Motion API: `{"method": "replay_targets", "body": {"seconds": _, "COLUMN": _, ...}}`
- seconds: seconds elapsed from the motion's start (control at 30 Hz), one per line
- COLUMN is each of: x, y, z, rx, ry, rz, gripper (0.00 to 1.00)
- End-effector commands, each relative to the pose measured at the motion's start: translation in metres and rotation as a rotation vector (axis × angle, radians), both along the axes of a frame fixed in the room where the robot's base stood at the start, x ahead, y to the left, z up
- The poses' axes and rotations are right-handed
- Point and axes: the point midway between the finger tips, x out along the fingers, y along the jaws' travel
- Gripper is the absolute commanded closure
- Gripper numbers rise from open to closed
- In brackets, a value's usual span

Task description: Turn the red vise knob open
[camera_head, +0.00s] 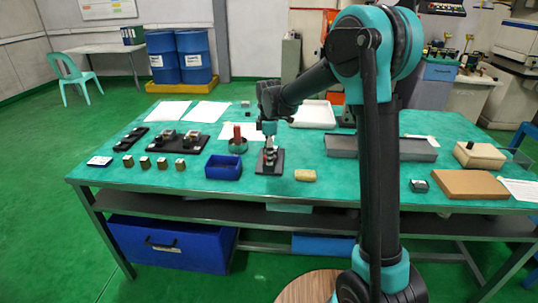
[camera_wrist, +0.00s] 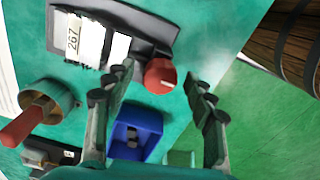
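The red vise knob (camera_wrist: 160,76) shows in the wrist view as a round red cap at the end of the dark vise (camera_wrist: 112,28), which carries a pale block and a "267" marking. My gripper (camera_wrist: 160,82) is open, with one finger on each side of the knob in the picture; gaps show on both sides. How far the fingertips are from the knob in depth I cannot tell. In the head view my gripper (camera_head: 269,130) points down above the vise (camera_head: 270,158) on its black plate. The knob cannot be made out there.
A blue bin (camera_head: 223,167) stands left of the vise, and also shows in the wrist view (camera_wrist: 122,146). A round cup (camera_head: 238,147) with a red handle stands close behind it. A tan block (camera_head: 305,175) lies to the right.

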Motion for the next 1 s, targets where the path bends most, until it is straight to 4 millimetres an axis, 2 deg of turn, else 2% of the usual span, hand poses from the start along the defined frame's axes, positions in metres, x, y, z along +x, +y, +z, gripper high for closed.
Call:
{"method": "replay_targets", "body": {"seconds": 0.23, "x": 0.0, "y": 0.0, "z": 0.001, "rx": 0.0, "ry": 0.0, "rz": 0.0, "gripper": 0.45}}
{"method": "replay_targets", "body": {"seconds": 0.37, "x": 0.0, "y": 0.0, "z": 0.011, "rx": 0.0, "ry": 0.0, "rz": 0.0, "gripper": 0.45}}
{"method": "replay_targets", "body": {"seconds": 0.8, "x": 0.0, "y": 0.0, "z": 0.094, "rx": 0.0, "ry": 0.0, "rz": 0.0, "gripper": 0.45}}
{"method": "replay_targets", "body": {"seconds": 1.0, "x": 0.0, "y": 0.0, "z": 0.116, "rx": 0.0, "ry": 0.0, "rz": 0.0, "gripper": 0.45}}
